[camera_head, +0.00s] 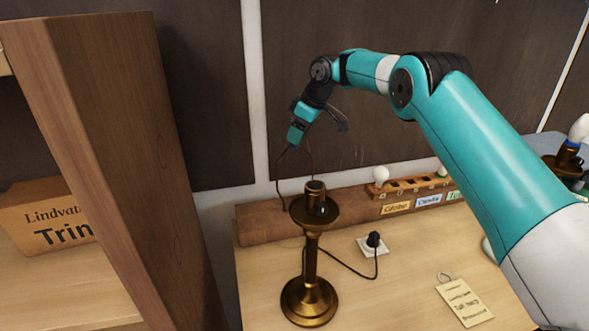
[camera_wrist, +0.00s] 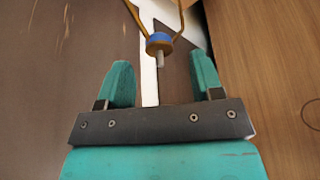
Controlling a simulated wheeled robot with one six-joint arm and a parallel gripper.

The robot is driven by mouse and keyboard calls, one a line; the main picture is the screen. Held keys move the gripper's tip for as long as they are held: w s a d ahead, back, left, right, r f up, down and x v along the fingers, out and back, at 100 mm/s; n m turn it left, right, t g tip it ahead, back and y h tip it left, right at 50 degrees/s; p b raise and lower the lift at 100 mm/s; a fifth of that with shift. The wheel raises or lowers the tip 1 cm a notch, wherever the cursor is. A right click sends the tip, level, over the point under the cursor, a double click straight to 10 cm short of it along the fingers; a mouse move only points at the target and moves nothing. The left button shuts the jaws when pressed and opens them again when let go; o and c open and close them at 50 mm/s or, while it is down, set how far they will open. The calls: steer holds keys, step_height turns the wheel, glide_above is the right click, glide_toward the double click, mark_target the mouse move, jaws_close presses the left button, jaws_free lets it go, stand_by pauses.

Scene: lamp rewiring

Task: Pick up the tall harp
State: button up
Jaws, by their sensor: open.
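The tall harp is a thin brown wire loop (camera_head: 279,172) above the brass lamp (camera_head: 310,255). Its lower ends come down by the lamp's socket, but I cannot tell whether they are seated. In the wrist view its top, with a blue band (camera_wrist: 158,40) and a pale metal tip, lies ahead of the fingers and between their lines. My gripper (camera_wrist: 163,76) is open, with nothing between the fingers. In the head view my gripper (camera_head: 296,143) is at the harp's top, partly hiding it.
A wooden rack (camera_head: 411,186) with bulbs stands behind the lamp. A black plug sits in a white outlet (camera_head: 372,246), its cord running to the lamp. A tag (camera_head: 464,303) lies at front right. A tall wooden panel (camera_head: 130,150) and cardboard box (camera_head: 45,215) are at left.

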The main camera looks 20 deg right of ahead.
steer(key=shift+p+x, duration=1.05)
steer(key=shift+x, duration=1.2)
steer(key=shift+s+d, duration=0.15)
steer(key=shift+d, duration=0.05)
jaws_close()
